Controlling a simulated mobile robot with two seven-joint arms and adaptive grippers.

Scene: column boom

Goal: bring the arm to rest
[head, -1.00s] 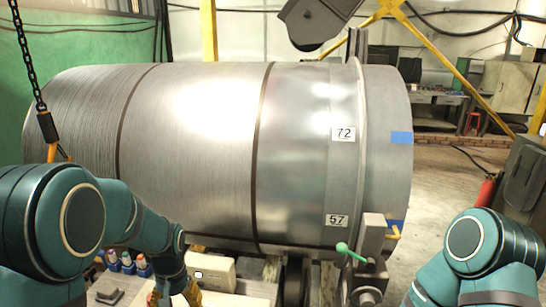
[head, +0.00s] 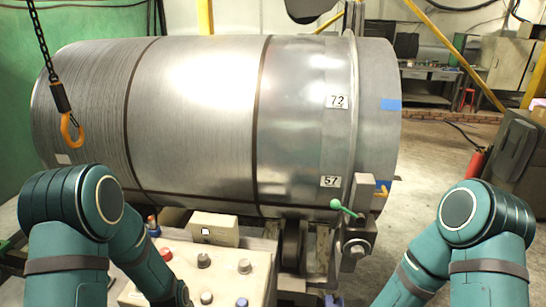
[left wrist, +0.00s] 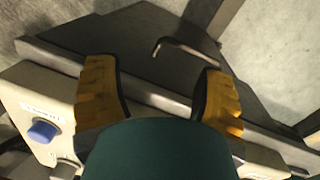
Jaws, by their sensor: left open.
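My left arm (head: 72,230) comes in from the left of the head view, bent at the elbow, and its forearm runs down past the bottom edge. Its gripper is out of the head view. In the left wrist view my left gripper (left wrist: 160,88) has its two yellow fingers wide apart, with nothing between them. It is above the edge of a pale control box (left wrist: 20,95) with a blue knob (left wrist: 42,131). My right arm (head: 478,235) is bent at the right, and its gripper is below the frame.
A large metal cylinder (head: 200,110) spans the space ahead. A control panel (head: 222,265) with several knobs stands low in front. A green-knobbed lever (head: 340,206) sits at the cylinder's right end. An orange hook (head: 71,130) hangs at left.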

